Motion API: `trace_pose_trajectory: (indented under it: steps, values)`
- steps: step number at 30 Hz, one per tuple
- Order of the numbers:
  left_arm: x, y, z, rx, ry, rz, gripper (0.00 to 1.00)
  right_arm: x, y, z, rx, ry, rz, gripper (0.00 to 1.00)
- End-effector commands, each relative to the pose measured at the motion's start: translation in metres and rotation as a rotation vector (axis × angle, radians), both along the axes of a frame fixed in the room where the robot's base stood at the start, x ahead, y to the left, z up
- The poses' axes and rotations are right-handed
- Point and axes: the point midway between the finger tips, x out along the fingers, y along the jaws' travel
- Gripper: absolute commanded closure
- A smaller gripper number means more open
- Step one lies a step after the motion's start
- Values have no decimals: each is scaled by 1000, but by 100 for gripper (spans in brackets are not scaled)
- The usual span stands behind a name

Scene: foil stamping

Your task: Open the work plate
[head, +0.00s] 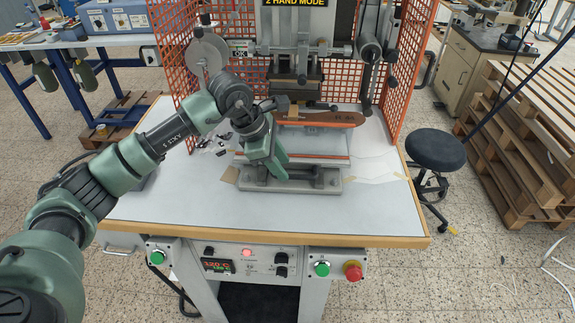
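The foil stamping machine (297,55) stands on a white-topped table. Its work plate (322,143), pale with an orange strip along its front edge, sits low on a grey metal base (305,180) under the press head. A long reddish-brown piece (325,118) lies above the plate. My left gripper (278,172) points down at the left front of the plate and hides its left end. I cannot tell whether it touches the plate or whether its fingers are open. My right gripper is not in view.
Orange mesh guards (408,62) stand on both sides of the press. The tabletop (190,205) is clear at the front. A control panel (245,262) with buttons is below its front edge. A black stool (435,150) and wooden pallets (525,150) are to the right.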

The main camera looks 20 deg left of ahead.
Motion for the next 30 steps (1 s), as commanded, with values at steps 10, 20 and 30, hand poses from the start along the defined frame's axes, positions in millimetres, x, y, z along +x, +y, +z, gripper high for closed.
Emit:
trace_pose_trajectory:
  steps: [10,20,30]
  values:
    - [9,-11,-30,-2,0,-1,64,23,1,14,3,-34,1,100]
    - [9,-12,-31,-3,-1,-1,92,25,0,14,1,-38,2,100]
    - [9,-12,-30,-3,-1,-1,100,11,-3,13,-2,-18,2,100]
